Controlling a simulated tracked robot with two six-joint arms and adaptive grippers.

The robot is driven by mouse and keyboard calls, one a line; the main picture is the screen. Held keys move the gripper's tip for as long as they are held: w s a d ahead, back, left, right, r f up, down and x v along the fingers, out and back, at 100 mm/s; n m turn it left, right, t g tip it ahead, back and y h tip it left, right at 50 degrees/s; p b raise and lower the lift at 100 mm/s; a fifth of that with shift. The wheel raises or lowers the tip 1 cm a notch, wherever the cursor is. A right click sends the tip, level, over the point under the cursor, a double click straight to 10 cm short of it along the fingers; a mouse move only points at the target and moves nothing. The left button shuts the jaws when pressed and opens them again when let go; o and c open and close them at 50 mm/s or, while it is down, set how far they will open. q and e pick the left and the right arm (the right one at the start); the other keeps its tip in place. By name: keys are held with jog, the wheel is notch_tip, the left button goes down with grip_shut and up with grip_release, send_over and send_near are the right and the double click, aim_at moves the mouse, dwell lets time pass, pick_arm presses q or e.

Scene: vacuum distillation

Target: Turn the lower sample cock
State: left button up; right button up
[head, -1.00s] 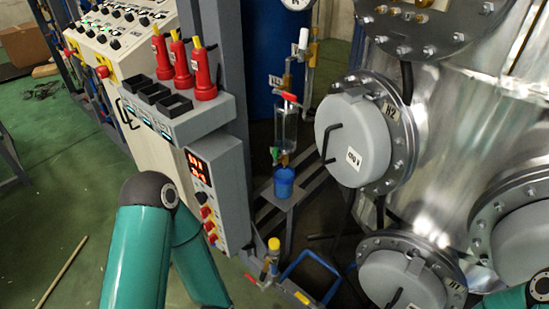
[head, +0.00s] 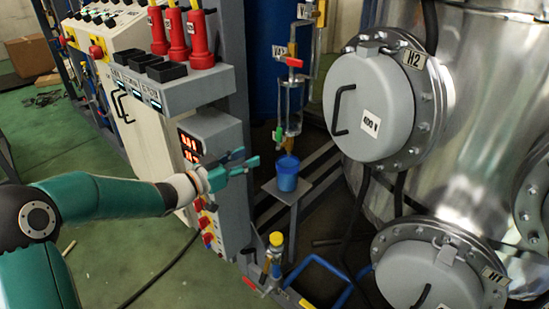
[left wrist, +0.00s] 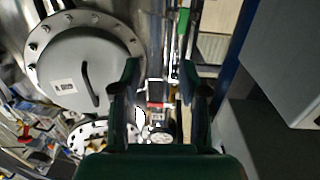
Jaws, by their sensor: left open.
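The glass sample vessel (head: 290,105) stands upright in the head view, with a red-handled cock (head: 293,62) above it. The lower sample cock (head: 288,143) is below the glass, with a small green handle (head: 279,137) on its left. A blue cup (head: 286,174) stands under its outlet. My left gripper (head: 248,158) is open and empty, left of the cock and cup and apparently apart from them in the picture; depth is hard to judge. In the left wrist view its open fingers (left wrist: 158,82) frame a small red part, and a green part shows above. My right gripper is out of view.
A grey control box (head: 210,130) with red digits stands beside my left forearm. A large steel vessel with round grey covers (head: 370,105) stands to the right. A yellow-capped valve (head: 276,240) and blue pipe (head: 325,268) are below. The cup stands on a small grey plate (head: 272,188).

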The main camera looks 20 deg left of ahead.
pick_arm(q)
jog(key=a+b, duration=0.2)
jog(key=a, duration=0.1)
jog(key=p, duration=0.1)
send_near(278, 131)
jog(key=shift+t+y, duration=0.4)
jog(key=x, duration=0.8)
jog(key=shift+w+d+f, duration=0.15)
jog(key=shift+w+d, duration=0.05)
jog(key=shift+d, duration=0.2)
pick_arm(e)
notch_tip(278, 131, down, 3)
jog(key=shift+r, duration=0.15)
pick_arm(q)
grip_shut()
